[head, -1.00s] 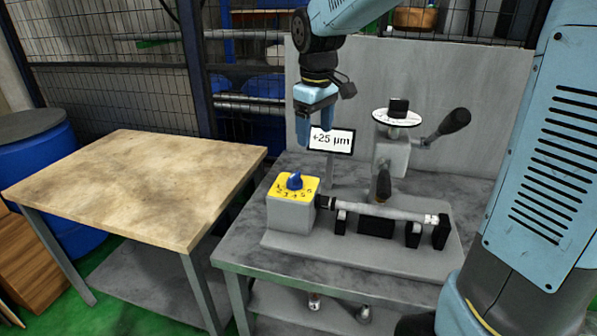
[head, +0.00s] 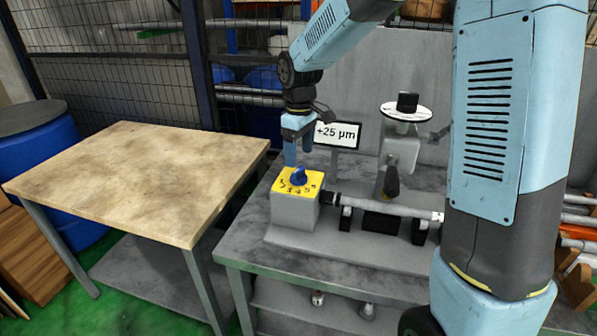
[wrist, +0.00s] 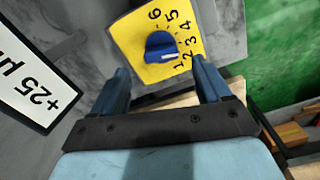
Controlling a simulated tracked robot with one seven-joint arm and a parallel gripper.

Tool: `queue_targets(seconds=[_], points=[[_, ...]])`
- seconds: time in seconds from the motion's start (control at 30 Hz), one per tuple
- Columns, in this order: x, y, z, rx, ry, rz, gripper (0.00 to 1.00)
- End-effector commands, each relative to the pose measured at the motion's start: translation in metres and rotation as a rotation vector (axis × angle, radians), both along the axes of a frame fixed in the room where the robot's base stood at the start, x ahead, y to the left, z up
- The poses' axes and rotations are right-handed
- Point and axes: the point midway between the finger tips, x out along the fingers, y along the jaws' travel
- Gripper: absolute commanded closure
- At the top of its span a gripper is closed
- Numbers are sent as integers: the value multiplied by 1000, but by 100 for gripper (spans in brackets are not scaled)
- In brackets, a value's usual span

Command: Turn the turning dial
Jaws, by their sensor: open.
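The turning dial is a blue knob (head: 299,176) on a yellow plate (head: 285,185) with black numbers, on top of a grey box (head: 293,212). In the wrist view the blue knob (wrist: 161,47) lies beyond and between my fingers, its raised bar pointing near the 1 and 2. My gripper (head: 297,160) is open and empty, pointing down just above the dial. In the wrist view my gripper (wrist: 160,80) shows both blue fingers apart, with no contact on the knob visible.
A sign reading +25 µm (head: 337,133) stands close behind my gripper. A grey shaft (head: 390,208) runs right from the box. A grinder head with a white disc (head: 405,112) stands at the right. A wooden-topped table (head: 130,180) at the left is clear.

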Motion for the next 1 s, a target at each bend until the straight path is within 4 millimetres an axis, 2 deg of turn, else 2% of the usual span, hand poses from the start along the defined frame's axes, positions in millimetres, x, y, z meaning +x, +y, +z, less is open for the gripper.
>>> queue_targets(seconds=[0.2, 0.4, 0.83, 1.0], points=[[-1, 1, -38, -1, 4, 1, 23], [-1, 2, -60, -1, 2, 4, 23], [-1, 2, -67, 0, 0, 3, 23], [-1, 2, -67, 0, 0, 3, 39]])
